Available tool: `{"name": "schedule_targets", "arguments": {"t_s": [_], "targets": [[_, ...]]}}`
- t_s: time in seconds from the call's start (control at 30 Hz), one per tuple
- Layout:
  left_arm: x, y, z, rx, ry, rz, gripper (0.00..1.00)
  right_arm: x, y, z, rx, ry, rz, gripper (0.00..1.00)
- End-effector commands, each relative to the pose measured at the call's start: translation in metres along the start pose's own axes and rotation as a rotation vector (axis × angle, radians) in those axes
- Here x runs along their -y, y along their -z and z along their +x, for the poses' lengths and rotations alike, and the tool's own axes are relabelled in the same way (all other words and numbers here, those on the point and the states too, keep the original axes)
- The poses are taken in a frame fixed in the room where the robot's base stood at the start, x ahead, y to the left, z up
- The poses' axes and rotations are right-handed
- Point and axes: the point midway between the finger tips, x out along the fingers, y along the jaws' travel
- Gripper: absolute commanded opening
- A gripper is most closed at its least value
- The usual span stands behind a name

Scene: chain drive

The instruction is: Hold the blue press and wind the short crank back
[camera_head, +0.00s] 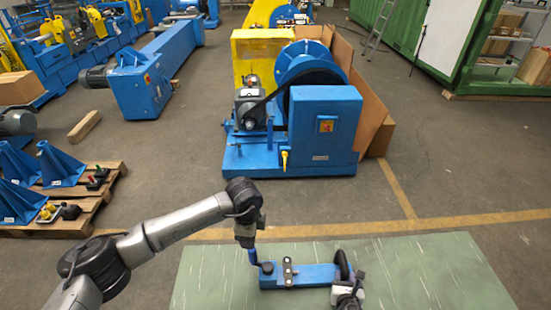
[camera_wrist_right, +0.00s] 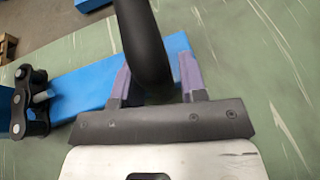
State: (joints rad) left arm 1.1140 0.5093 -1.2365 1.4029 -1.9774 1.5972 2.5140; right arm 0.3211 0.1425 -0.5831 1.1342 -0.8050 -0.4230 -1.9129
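The blue press (camera_head: 312,275) lies on the green table top, with a dark chain link piece (camera_head: 288,271) on it; its blue body also shows in the right wrist view (camera_wrist_right: 80,92). A thick black upright handle (camera_head: 342,264) stands at its right end. My right gripper (camera_head: 347,290) is there. In the right wrist view, its two purple fingers (camera_wrist_right: 155,80) stand on either side of the black handle (camera_wrist_right: 145,45), with a gap showing at the right finger.
The green table top (camera_head: 430,270) is clear to the right. Beyond it stands a large blue machine (camera_head: 325,130) on the floor. Pallets with blue brackets (camera_head: 60,165) stand at the left, away from the table.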

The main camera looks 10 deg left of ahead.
Motion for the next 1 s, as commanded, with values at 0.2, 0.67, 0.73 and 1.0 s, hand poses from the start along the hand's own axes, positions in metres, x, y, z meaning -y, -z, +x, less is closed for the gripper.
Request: {"name": "schedule_targets", "arguments": {"t_s": [0.2,0.67,0.73,1.0], "targets": [[0.0,0.0,0.0,0.0,0.0,0.0,0.55,-0.001,-0.001,0.0,0.002,-0.002,0.001,0.59],[0.0,0.0,0.0,0.0,0.0,0.0,0.55,0.0,-0.002,-0.015,0.006,-0.002,-0.001,0.59],[0.0,0.0,0.0,0.0,0.0,0.0,0.55,0.0,-0.001,-0.025,0.005,-0.003,-0.001,0.59],[0.0,0.0,0.0,0.0,0.0,0.0,0.55,-0.001,-0.001,-0.069,0.004,-0.004,0.0,0.59]]}}
